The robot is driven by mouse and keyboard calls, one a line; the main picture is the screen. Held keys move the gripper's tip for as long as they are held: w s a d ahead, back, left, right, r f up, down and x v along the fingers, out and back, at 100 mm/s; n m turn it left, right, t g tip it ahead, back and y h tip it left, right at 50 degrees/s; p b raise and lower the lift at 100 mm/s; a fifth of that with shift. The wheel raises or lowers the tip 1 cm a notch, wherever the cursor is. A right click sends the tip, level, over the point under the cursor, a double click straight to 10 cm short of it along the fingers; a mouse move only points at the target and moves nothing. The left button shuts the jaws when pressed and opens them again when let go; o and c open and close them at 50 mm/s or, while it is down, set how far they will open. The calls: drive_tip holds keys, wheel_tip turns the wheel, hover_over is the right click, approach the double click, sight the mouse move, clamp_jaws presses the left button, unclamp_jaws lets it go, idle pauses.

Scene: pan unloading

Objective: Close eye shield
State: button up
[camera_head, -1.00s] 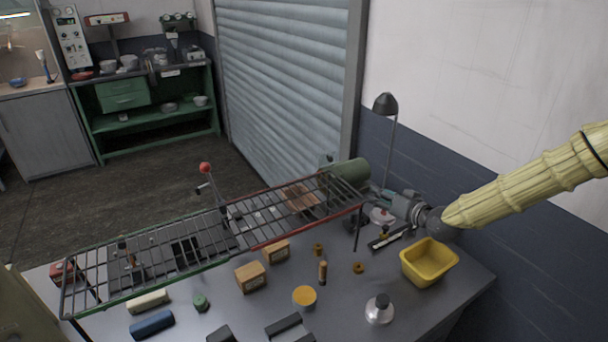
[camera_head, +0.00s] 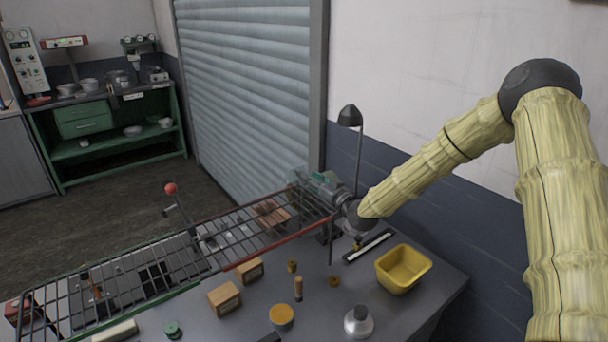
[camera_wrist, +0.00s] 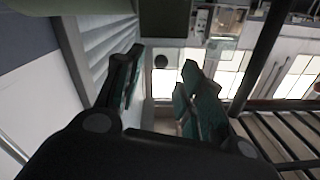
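No eye shield can be picked out in either view.
The wire rack (camera_head: 190,248) stands over the bench, its rods close beside my gripper. A black lamp (camera_head: 350,117) stands behind my wrist. A yellow bin (camera_head: 403,268), wooden boxes (camera_head: 224,298) and a silver-white flask (camera_head: 358,322) are on the bench. The shutter (camera_head: 255,95) is behind.

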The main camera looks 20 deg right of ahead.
drive_tip(key=shift+p+x, duration=0.45)
drive_tip(key=shift+x, duration=1.35)
clamp_jaws()
